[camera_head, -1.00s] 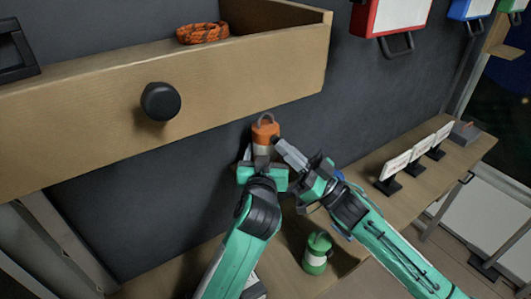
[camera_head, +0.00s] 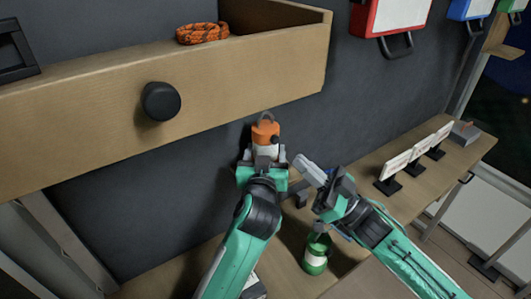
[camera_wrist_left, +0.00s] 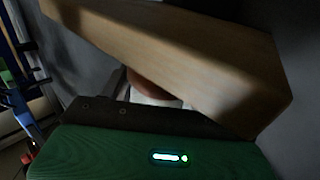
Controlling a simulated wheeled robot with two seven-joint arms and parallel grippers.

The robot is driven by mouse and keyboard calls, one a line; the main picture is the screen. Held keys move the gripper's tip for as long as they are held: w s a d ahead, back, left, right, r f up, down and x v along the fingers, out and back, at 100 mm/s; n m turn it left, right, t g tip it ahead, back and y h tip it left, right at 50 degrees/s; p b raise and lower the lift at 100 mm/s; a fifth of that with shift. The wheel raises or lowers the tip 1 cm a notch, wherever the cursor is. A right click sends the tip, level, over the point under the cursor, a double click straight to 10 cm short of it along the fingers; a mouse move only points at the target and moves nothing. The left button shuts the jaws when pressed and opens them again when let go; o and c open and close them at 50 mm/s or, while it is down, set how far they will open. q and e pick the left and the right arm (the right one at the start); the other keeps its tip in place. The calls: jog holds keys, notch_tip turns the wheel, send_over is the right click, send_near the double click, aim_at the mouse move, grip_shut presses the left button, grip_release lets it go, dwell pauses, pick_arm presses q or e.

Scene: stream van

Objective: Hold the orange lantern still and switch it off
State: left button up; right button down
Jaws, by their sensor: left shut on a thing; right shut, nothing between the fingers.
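The orange lantern (camera_head: 265,131) stands upright against the dark wall, below the open drawer, with its grey loop handle on top. Its body looks unlit in the head view. My left gripper (camera_head: 262,160) is shut on the lantern's lower body, which the gripper partly hides. In the left wrist view a little of the orange and white lantern (camera_wrist_left: 152,88) shows past the gripper's dark edge. My right gripper (camera_head: 304,165) is shut and empty, to the right of the lantern and apart from it.
The wooden drawer (camera_head: 230,80) with a black knob (camera_head: 161,101) overhangs at upper left; an orange cord bundle (camera_head: 203,33) lies in it. Small white signs (camera_head: 396,165) stand along the bench to the right.

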pick_arm(q)
jog(key=o, duration=1.2)
